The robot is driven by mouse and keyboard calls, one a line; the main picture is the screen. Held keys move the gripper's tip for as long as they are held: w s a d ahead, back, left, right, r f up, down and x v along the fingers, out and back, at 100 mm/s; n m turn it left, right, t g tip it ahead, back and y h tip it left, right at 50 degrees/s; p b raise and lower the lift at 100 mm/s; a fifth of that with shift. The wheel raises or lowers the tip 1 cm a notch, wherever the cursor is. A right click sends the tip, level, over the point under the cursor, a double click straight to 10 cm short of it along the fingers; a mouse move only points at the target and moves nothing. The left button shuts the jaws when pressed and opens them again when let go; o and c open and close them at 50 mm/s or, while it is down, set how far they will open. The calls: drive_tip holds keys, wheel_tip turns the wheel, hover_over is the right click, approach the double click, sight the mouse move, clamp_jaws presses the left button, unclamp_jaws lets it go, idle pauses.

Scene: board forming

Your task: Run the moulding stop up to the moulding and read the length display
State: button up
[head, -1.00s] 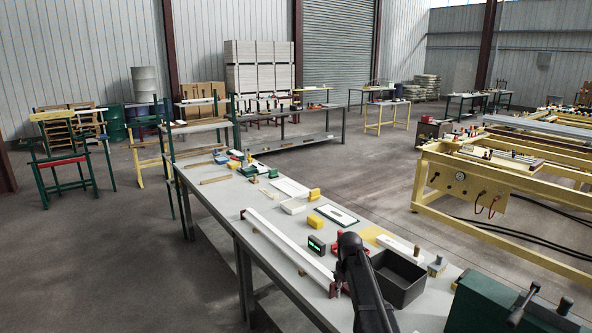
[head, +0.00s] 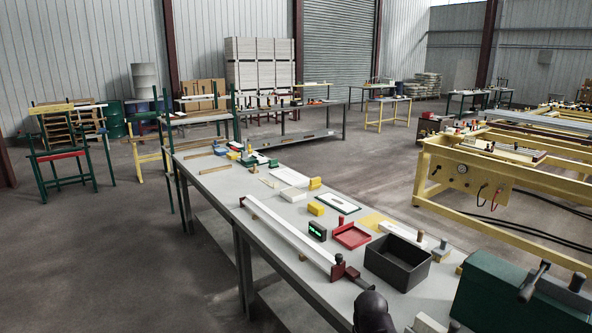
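The white moulding (head: 287,234) lies lengthwise along the front edge of the grey bench. A small dark red end block (head: 242,201) is at its far end. The dark red moulding stop (head: 338,271), with a dark knob on top, is at its near end; I cannot tell whether they touch. The length display (head: 317,231) is a small dark box with green lit characters too small to read. My gripper (head: 357,284) is dark and close beside the stop, on its near right side. Its fingers are small and partly hidden by my arm, so their opening is unclear.
A black open bin (head: 397,264) and a red tray (head: 351,236) stand right of the stop. Yellow blocks (head: 316,208) and white pieces lie further along the bench. A green machine (head: 510,300) fills the near right corner. The floor left of the bench is clear.

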drive_tip(key=shift+s, duration=0.1)
idle(0.8)
drive_tip(key=c, duration=0.3)
